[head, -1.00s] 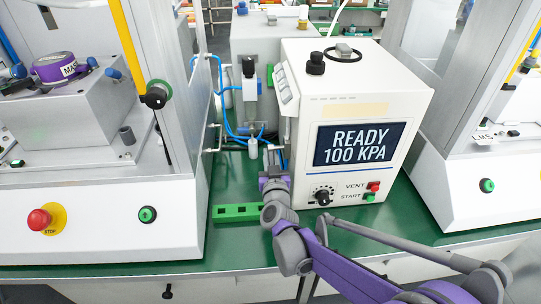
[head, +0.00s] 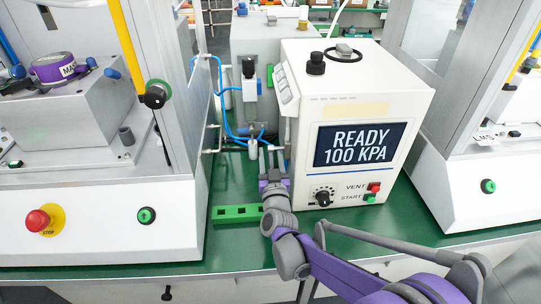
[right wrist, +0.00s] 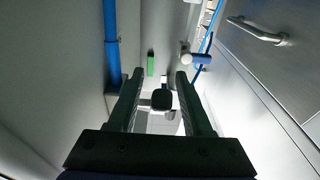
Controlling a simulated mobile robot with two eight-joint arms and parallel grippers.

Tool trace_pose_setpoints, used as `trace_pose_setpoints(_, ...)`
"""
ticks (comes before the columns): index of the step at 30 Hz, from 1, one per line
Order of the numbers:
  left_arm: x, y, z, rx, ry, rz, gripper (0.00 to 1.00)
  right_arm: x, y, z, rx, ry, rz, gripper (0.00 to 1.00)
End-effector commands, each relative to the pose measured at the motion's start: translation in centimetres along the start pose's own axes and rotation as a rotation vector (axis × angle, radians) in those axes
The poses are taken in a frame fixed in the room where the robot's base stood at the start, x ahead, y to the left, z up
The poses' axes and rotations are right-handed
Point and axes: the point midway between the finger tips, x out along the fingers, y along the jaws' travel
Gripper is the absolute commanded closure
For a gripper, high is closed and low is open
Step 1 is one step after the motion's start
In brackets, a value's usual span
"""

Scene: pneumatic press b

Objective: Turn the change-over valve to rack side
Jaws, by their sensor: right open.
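What looks like the change-over valve, a black knob (head: 248,67) on a silver-grey body (head: 249,90), stands upright behind the bench's front area, left of the white press controller. My right gripper (head: 272,160) is in front of and below it, pointing away from me, between the left machine and the controller. In the right wrist view my right gripper (right wrist: 159,80) is open. A dark rounded knob (right wrist: 162,99) shows between its fingers; I cannot tell whether they touch it. No rack-side marking is legible. My left gripper is not in view.
The controller (head: 355,100) reads "READY 100 KPA" and stands close to my right gripper's right. Blue tubing (head: 228,125) runs along its left. A green slotted block (head: 237,213) lies near the front. White machines stand left (head: 100,225) and right (head: 470,195).

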Motion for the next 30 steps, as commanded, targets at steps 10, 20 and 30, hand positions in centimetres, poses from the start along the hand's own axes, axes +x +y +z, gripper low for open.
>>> trace_pose_setpoints(10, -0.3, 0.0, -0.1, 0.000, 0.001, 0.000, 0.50, -2.6, -0.1, -0.1, 0.001, 0.001, -0.001, 0.50)
trace_pose_setpoints(20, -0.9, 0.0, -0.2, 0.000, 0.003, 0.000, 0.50, -9.0, -0.1, -0.1, 0.001, 0.000, -0.002, 0.50)
trace_pose_setpoints(30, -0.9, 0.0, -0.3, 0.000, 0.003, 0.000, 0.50, -10.9, 0.0, 0.0, 0.000, 0.000, 0.000, 0.50)
